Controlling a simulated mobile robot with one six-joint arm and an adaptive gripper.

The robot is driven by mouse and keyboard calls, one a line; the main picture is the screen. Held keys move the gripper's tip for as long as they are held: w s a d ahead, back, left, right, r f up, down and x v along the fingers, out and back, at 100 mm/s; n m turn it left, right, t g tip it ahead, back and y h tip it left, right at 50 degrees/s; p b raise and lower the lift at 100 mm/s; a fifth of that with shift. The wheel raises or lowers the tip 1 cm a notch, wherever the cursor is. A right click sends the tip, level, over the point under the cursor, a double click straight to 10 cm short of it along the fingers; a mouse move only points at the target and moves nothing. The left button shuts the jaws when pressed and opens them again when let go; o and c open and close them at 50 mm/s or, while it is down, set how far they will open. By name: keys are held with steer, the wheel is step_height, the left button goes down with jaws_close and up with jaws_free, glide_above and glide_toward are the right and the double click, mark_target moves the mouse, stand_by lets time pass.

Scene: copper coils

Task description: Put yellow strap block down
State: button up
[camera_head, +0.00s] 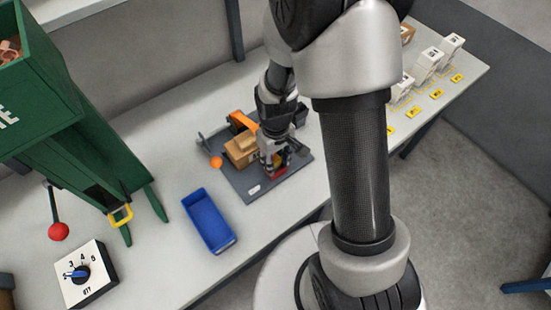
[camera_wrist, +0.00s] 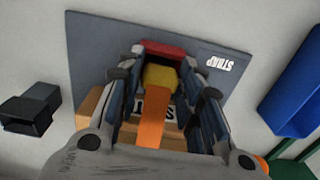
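The yellow strap block (camera_wrist: 160,77) shows between my gripper's fingers in the wrist view, with an orange strap (camera_wrist: 152,125) running from it toward the camera. A red piece (camera_wrist: 162,48) lies just beyond the block, and also shows below my gripper in the head view (camera_head: 280,171). My gripper (camera_wrist: 165,58) points down over the grey STRAP board (camera_wrist: 220,90), with a finger on each side of the block. I cannot tell whether the fingers press on it. In the head view my gripper (camera_head: 273,163) hides most of the block.
A cardboard box (camera_head: 240,150) sits on the board beside my gripper, under the orange strap. A blue bin (camera_head: 210,221) stands in front of the board. A green machine (camera_head: 90,150) and a dial box (camera_head: 85,275) stand left. White labelled units (camera_head: 428,65) stand right.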

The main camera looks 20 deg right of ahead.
steer(key=o, duration=0.3)
step_height(320, 180, up, 12)
steer(key=p, duration=0.4)
step_height(320, 180, up, 12)
steer(key=m+t, duration=0.1)
steer(key=t, duration=0.1)
glide_above(276, 160)
steer(key=s, duration=0.5)
steer(key=s+r+m+t, duration=0.2)
steer(key=s+r, duration=0.5)
steer(key=s, duration=0.3)
steer(key=shift+r+m+t, duration=0.15)
steer(key=shift+m+t, duration=0.15)
